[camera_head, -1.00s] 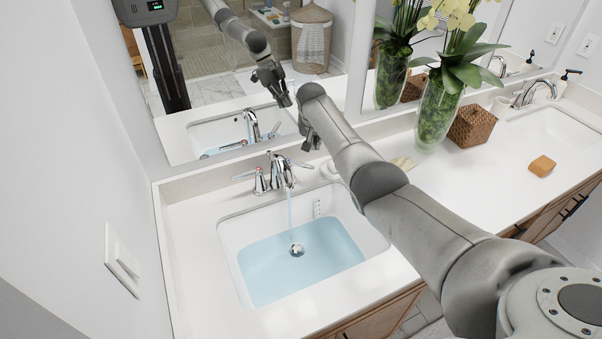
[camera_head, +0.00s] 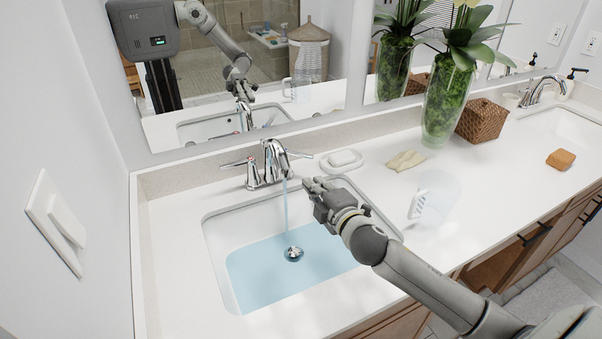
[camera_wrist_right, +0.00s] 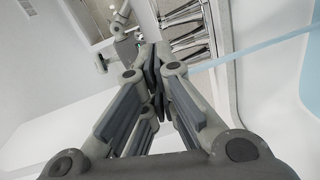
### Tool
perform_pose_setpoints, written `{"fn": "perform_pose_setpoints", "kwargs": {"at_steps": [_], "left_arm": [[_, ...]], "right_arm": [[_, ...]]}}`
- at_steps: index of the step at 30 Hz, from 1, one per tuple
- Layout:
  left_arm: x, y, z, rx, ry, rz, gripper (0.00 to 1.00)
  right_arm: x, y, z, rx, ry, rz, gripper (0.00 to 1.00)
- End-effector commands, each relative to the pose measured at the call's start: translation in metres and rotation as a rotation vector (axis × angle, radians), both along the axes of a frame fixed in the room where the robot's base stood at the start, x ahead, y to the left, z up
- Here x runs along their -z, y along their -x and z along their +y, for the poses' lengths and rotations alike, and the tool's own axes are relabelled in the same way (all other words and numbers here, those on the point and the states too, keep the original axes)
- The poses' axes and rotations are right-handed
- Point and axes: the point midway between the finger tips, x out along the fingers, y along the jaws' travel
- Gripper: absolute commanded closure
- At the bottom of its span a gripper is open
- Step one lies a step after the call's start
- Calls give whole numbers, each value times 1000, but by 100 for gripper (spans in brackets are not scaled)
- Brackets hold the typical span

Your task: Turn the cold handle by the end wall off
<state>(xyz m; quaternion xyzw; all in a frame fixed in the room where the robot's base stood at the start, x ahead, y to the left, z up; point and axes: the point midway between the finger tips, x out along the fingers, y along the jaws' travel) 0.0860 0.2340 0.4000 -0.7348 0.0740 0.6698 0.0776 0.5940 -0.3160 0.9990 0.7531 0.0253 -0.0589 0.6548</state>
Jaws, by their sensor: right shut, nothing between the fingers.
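The chrome faucet (camera_head: 270,165) stands behind the near sink, close to the left end wall. A water stream (camera_head: 286,205) runs from its spout into the partly filled basin (camera_head: 215,255). The left lever (camera_head: 236,163) has a small reddish mark near its base; the right lever (camera_head: 300,155) points right, and its colour mark is not clear. My right gripper (camera_head: 309,183) is shut and empty above the basin's back right, in front of the right lever and apart from it. In the wrist view its fingertips (camera_wrist_right: 155,68) are together, with the faucet (camera_wrist_right: 185,25) beyond. My left gripper is out of view.
A white soap dish (camera_head: 342,160) is right of the faucet. A mirror (camera_head: 300,90) is behind the counter.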

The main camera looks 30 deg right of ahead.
Motion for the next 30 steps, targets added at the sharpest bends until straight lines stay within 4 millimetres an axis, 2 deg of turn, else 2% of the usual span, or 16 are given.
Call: {"fn": "perform_pose_setpoints", "kwargs": {"at_steps": [3, 7, 23, 30], "left_arm": [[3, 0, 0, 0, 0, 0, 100], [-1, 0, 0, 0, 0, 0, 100], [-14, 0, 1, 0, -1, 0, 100], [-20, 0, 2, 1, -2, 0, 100]], "right_arm": [[0, 5, 8, -29, 27, -11, 100], [-1, -6, 8, -29, 26, -12, 100], [8, -93, 7, -27, 23, -10, 100], [13, -113, -14, -27, 24, -9, 100]]}}
